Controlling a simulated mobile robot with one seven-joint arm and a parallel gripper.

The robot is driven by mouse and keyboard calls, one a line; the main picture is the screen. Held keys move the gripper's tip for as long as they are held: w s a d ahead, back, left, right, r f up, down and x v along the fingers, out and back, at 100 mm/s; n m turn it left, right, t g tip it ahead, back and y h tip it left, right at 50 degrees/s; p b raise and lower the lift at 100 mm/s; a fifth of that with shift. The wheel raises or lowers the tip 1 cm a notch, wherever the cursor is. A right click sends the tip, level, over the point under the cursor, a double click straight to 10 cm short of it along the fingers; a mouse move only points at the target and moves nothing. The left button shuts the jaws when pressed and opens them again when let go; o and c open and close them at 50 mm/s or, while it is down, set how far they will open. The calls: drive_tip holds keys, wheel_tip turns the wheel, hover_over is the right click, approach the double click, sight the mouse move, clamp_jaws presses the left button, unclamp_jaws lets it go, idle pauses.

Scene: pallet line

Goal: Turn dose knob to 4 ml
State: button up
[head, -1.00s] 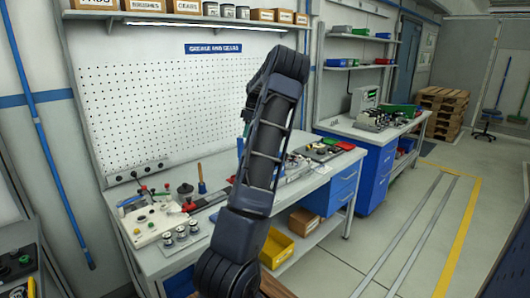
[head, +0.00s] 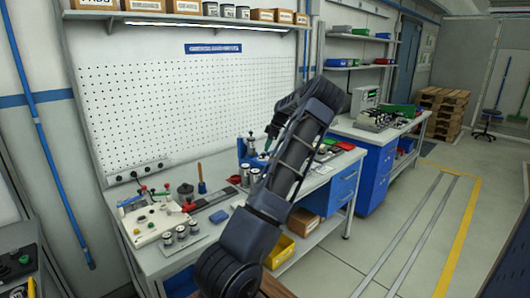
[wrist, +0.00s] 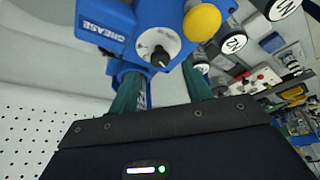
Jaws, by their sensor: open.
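A blue dispenser marked GREASE (wrist: 115,20) fills the top of the wrist view. The dose knob (wrist: 160,56) on its face is dark, with a pointer, on a pale round dial; the dial marks are too small to read. A yellow round part (wrist: 202,22) sits beside it. My gripper (wrist: 163,82) is open, its two green fingers apart to either side below the knob, not visibly touching it. In the head view the blue dispenser (head: 247,148) stands on the bench, and my gripper (head: 270,135) is beside it, partly hidden by my arm.
Several numbered white-topped cans (wrist: 232,42) stand close to the dispenser. The workbench (head: 220,225) also holds a cream control box (head: 152,222) and a group of small jars (head: 180,238). A pegboard (head: 190,100) rises behind.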

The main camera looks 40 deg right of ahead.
sight(263, 156)
drive_tip(key=shift+x, duration=1.85)
drive_tip(key=c, duration=1)
